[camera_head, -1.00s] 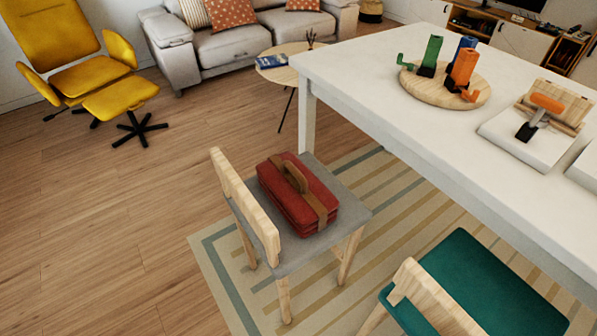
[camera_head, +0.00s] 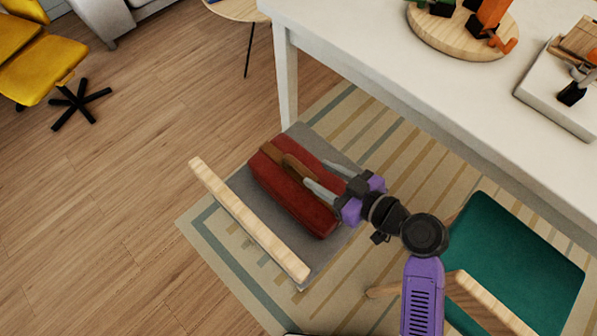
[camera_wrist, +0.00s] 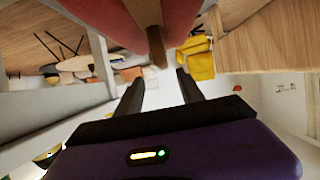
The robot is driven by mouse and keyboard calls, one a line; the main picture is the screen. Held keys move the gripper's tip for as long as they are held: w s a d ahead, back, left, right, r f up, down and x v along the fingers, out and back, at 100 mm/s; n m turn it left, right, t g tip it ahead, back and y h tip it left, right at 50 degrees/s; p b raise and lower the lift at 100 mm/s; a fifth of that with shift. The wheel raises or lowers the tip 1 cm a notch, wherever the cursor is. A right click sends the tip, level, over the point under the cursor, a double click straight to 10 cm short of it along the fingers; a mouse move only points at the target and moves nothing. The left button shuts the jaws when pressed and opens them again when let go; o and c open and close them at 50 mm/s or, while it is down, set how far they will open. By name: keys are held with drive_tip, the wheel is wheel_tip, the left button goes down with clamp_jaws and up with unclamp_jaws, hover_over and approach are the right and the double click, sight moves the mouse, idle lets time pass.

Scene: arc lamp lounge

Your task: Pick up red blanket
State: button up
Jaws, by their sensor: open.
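The red blanket (camera_head: 290,200) is a folded red bundle with a brown strap and handle. It lies on the grey seat of a chair (camera_head: 240,185) with a pale wooden backrest. My gripper (camera_head: 319,176) reaches in from the right, its two fingers apart beside the blanket's right side, pointing toward the handle. In the wrist view the red blanket (camera_wrist: 112,22) fills the top, with the brown handle (camera_wrist: 157,46) just ahead of my open gripper (camera_wrist: 160,76). Nothing is between the fingers. Contact with the blanket cannot be told.
A white table (camera_head: 360,40) stands behind and right of the chair, with a round wooden board (camera_head: 435,40) on it. A teal-seated chair (camera_head: 510,270) is close to my arm at lower right. A striped rug (camera_head: 400,150) lies underneath. Open wooden floor is at left.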

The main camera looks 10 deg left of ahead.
sight(307, 171)
drive_tip(key=x, duration=0.4)
drive_tip(key=f+p+x, duration=0.1)
drive_tip(key=x, duration=0.2)
drive_tip(key=shift+s+a, duration=0.1)
drive_tip(key=shift+s, duration=0.15)
drive_tip(key=shift+c, duration=0.3)
clamp_jaws()
idle(0.9)
